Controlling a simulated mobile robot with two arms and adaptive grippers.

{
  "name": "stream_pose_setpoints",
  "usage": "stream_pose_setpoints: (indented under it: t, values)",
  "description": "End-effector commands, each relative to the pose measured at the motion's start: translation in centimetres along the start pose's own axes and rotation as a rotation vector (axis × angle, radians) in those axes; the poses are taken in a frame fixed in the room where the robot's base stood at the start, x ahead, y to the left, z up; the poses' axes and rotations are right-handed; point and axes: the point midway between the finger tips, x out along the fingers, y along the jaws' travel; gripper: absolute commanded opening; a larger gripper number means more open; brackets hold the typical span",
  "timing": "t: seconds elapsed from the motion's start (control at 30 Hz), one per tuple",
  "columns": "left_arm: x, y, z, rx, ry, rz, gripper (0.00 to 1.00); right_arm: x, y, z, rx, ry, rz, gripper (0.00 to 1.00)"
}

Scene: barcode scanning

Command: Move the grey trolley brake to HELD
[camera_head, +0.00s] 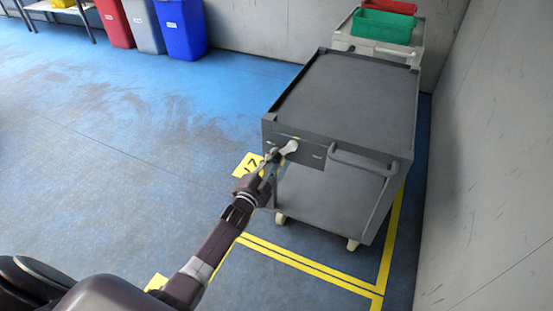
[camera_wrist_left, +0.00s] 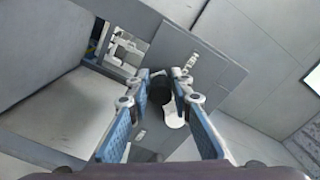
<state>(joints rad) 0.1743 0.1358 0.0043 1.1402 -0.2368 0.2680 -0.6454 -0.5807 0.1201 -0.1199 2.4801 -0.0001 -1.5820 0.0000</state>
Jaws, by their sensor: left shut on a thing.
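The grey trolley (camera_head: 355,95) stands at the right with a flat top and a lower shelf. Its brake lever (camera_head: 289,147) is on the near face, left of the push handle, and looks pale. In the left wrist view the lever has a dark knob (camera_wrist_left: 158,91) and a white part (camera_wrist_left: 174,115). My left gripper (camera_head: 272,157) is at the lever, its fingers (camera_wrist_left: 163,80) on either side of the knob, shut on it. Small markings (camera_wrist_left: 189,64) on the panel are too small to read. My right gripper is not in view.
A pale trolley with green (camera_head: 382,27) and red bins stands behind. Red, grey and blue bins (camera_head: 181,29) line the back wall. A wall (camera_head: 485,160) runs close along the right. Yellow floor lines (camera_head: 310,265) mark the bay. The blue floor at left is clear.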

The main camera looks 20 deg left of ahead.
Motion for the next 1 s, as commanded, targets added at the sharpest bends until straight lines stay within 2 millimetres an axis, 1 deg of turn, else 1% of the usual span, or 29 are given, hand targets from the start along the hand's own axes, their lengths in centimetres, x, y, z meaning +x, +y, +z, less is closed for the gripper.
stream_pose_setpoints:
  t: [0.03, 0.5, 0.53, 0.63, 0.67, 1.0]
  values:
    - [0.05, -0.53, 0.49, 0.016, -0.007, -0.004, 0.00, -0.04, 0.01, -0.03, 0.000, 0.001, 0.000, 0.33]
    - [0.13, -1.03, 0.69, 0.029, -0.009, -0.010, 0.00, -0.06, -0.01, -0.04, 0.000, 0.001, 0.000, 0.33]
    - [0.13, -1.04, 0.68, 0.029, -0.009, -0.010, 0.23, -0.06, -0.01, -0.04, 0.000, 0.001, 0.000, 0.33]
    - [0.13, -1.01, 0.63, 0.027, -0.008, -0.010, 0.34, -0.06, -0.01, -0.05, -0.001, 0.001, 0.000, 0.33]
    - [0.12, -0.98, 0.61, 0.027, -0.008, -0.010, 0.36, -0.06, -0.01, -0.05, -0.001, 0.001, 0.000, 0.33]
    - [0.05, -0.60, 0.39, 0.022, -0.005, -0.006, 0.36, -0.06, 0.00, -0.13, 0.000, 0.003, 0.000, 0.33]
